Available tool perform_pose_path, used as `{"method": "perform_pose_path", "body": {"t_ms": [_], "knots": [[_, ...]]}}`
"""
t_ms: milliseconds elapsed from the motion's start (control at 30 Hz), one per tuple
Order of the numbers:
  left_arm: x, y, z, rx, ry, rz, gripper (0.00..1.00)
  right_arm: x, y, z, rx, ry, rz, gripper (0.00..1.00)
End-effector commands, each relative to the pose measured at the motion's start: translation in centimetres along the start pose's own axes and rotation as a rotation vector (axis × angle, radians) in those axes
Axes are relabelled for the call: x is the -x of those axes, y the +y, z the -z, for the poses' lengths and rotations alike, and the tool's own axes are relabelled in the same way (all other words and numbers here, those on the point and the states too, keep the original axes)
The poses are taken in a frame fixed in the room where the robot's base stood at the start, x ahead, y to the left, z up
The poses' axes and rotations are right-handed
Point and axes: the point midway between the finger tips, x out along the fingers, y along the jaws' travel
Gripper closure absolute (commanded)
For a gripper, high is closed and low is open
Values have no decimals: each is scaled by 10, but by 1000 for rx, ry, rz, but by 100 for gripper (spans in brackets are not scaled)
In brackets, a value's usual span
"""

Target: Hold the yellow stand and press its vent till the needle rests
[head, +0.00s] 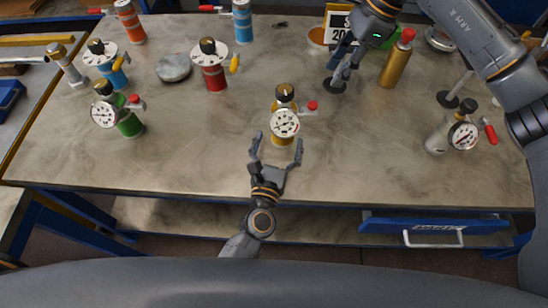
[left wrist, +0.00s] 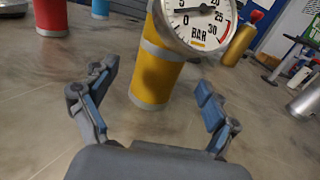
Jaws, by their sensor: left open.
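The yellow stand (head: 278,141) stands upright near the table's front middle, with a white dial gauge (head: 285,123) on its front. A black knob (head: 285,91) tops it and a red-tipped side fitting (head: 312,105) sticks out right; I cannot tell which is the vent. In the left wrist view the yellow body (left wrist: 157,78) is straight ahead, and the gauge (left wrist: 199,22) needle points left. My left gripper (head: 278,143) is open, its fingers in front of the stand, with nothing held.
Other vessels stand around: green (head: 130,124), red (head: 214,75), blue (head: 116,74) and a silver one with a gauge (head: 438,139). A gold bottle (head: 395,68) stands near my right arm. The table between the green vessel and the yellow stand is clear.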

Motion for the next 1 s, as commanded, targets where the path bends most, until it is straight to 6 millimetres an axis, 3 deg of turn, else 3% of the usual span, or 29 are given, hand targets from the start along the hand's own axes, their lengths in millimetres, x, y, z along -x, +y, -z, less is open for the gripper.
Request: {"method": "perform_pose_path", "body": {"t_ms": [233, 600, 1000], "knots": [[-28, 0, 0, 0, -1, 0, 13, 0, 0, 0, 0, 0, 0, 62], [-32, 0, 0, -1, 0, 1, 13, 0, 0, 0, 0, 0, 0, 62], [-32, 0, 0, -1, 0, 1, 94, 0, 0, 0, 0, 0, 0, 62]]}}
